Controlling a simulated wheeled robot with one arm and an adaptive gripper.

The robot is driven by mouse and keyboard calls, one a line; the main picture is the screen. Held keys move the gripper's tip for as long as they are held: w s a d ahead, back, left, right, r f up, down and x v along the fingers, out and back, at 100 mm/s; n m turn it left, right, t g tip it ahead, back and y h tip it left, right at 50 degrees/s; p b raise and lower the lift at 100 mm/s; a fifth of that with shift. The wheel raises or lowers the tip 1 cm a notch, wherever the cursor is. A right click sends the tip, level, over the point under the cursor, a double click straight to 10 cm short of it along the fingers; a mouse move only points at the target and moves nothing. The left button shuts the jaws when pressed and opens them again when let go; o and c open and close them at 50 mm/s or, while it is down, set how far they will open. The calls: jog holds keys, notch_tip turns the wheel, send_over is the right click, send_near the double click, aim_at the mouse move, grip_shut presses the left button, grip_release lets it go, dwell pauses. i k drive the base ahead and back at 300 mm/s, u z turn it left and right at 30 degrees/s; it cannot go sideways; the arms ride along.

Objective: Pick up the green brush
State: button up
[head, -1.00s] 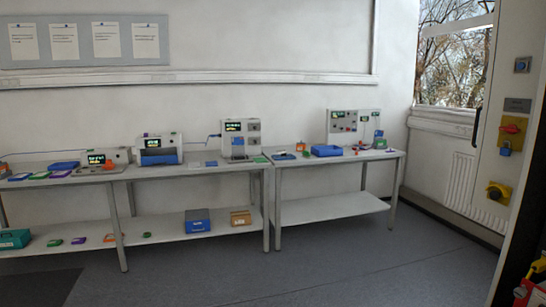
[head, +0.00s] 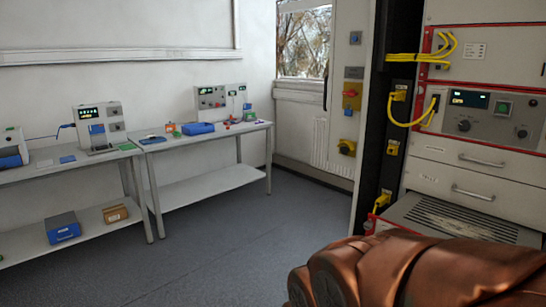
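I cannot make out a green brush for certain in the head view. A small flat green item (head: 128,146) lies at the right end of the left bench, too small to identify. A small green and orange item (head: 171,129) stands on the right bench, left of the blue tray (head: 198,129). My gripper is not in view.
The left bench (head: 52,167) and right bench (head: 165,146) stand along the wall, with instruments on top. A blue box (head: 62,228) and a brown box (head: 115,213) sit on the lower shelf. A tall cycler rack (head: 475,160) with yellow cables stands at right. The middle floor is clear.

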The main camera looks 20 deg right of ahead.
aim_at(176, 134)
jog(key=u, duration=0.2)
jog(key=i, duration=1.45)
jog(key=u, duration=0.4)
jog(key=i, duration=3.4)
jog(key=z, duration=0.35)
jog(key=i, duration=1.6)
jog(key=z, duration=0.1)
